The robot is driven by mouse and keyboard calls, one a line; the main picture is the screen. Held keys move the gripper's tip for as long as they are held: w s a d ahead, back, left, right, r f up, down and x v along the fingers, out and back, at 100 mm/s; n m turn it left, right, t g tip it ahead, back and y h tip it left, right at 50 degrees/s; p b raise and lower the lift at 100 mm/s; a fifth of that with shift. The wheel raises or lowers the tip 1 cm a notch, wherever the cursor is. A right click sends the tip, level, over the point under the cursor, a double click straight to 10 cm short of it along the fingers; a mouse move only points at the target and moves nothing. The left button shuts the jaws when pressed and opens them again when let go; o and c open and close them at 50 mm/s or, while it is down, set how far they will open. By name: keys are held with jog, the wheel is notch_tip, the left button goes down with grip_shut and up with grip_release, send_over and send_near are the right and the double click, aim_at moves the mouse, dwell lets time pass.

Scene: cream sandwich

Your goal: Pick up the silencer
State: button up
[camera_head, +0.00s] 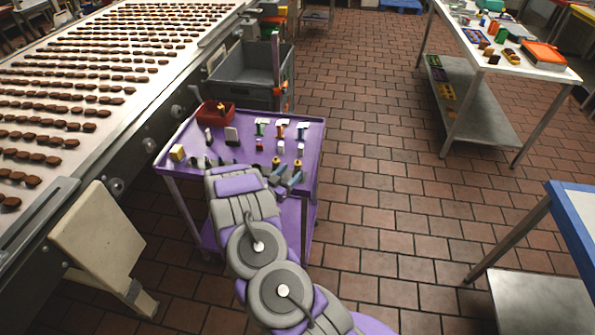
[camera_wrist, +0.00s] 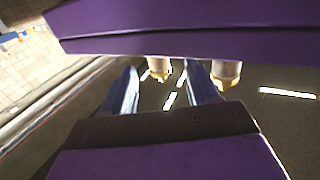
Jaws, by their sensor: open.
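My gripper (camera_head: 284,177) is over the near right part of the purple cart's top (camera_head: 222,136), fingers apart and empty. Several small fittings stand on the cart. Two have yellow-gold ends, one gold-ended fitting (camera_head: 276,162) and a second gold-ended fitting (camera_head: 298,163), both just beyond the fingertips. I cannot tell for sure which part is the silencer. In the wrist view my gripper (camera_wrist: 162,80) has two blue-grey fingers. One pale cylinder with a gold end (camera_wrist: 158,70) shows between the fingertips, and another (camera_wrist: 226,72) shows right of them; no contact is clear.
A red bin (camera_head: 215,114) and a yellow block (camera_head: 178,152) are on the cart. A grey crate (camera_head: 250,75) stands behind it. The conveyor (camera_head: 95,85) with chocolate pieces runs along the left. Tiled floor (camera_head: 385,170) is open to the right, before a metal table (camera_head: 500,62).

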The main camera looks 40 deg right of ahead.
aim_at(295, 169)
jog(key=shift+b+x, duration=0.7)
jog(key=shift+x, duration=1.85)
jog(key=shift+f, duration=0.2)
jog(key=c, duration=1)
